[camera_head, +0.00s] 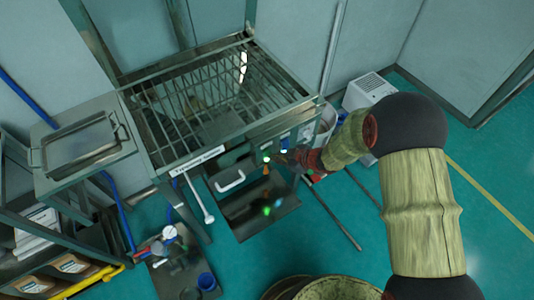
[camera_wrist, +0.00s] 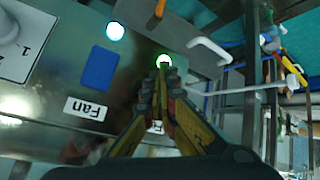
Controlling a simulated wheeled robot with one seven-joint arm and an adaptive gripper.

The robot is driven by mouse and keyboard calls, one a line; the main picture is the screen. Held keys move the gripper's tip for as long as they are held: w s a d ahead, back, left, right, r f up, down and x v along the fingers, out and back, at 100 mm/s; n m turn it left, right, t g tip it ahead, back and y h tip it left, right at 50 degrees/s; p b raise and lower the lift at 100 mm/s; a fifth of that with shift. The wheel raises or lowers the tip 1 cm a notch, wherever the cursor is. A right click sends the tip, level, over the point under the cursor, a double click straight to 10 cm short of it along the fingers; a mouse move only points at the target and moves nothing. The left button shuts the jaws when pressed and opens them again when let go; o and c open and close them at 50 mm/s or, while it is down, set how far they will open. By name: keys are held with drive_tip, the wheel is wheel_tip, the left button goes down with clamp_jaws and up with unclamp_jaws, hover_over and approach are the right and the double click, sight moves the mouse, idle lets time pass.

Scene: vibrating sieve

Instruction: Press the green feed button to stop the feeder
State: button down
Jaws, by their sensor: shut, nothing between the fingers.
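The green feed button (camera_wrist: 164,58) glows on the metal control panel (camera_wrist: 40,137) in the wrist view. My gripper (camera_wrist: 162,72) is shut and empty, its tips at the button's lower edge in the picture; I cannot tell whether they touch it. A label (camera_wrist: 155,127) is mostly hidden between the fingers. In the head view my gripper (camera_head: 276,159) is at the machine's front, just right of a small green light (camera_head: 266,156).
A second lit button (camera_wrist: 115,32), a blue square (camera_wrist: 98,69) and a "Fan" label (camera_wrist: 86,108) are left of my gripper in the wrist view. A white handle (camera_wrist: 209,48) sticks out nearby. The barred sieve top (camera_head: 215,95) stands behind the panel.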

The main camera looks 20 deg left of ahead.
drive_tip(key=shift+w+a, duration=0.25)
drive_tip(key=shift+s+d+r+p, duration=0.1)
drive_tip(key=shift+p, duration=0.2)
drive_tip(key=shift+s+d, duration=0.15)
drive_tip(key=shift+d, duration=0.05)
idle(0.3)
drive_tip(key=s+d+p, duration=0.1)
drive_tip(key=s+d, duration=0.3)
drive_tip(key=shift+d, duration=0.3)
idle(0.7)
